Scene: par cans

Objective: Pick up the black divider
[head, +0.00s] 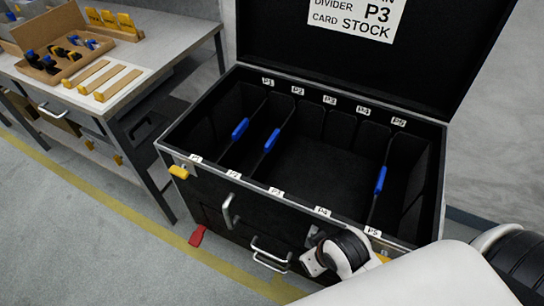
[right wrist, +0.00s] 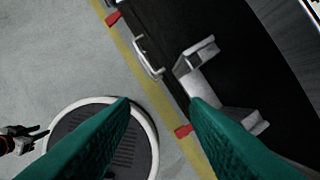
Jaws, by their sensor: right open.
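Three thin black dividers with blue grips stand upright in the open black case (head: 300,212). One divider (head: 231,147) is near P1 and P2, one (head: 261,158) is between P2 and P3, and one (head: 375,208) is near P5. My right gripper (right wrist: 160,105) shows in the right wrist view as two green fingers, open and empty, over the floor beside the case front. In the head view its fingers are hidden, and my right arm covers the lower right.
The raised lid (head: 440,45) carries a "P3 card stock" label (head: 355,17). A workbench (head: 150,65) at the left holds cardboard trays (head: 70,60) and wooden strips (head: 118,84). Metal handles (head: 270,252) and latches stick out from the case front. The case's middle is empty.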

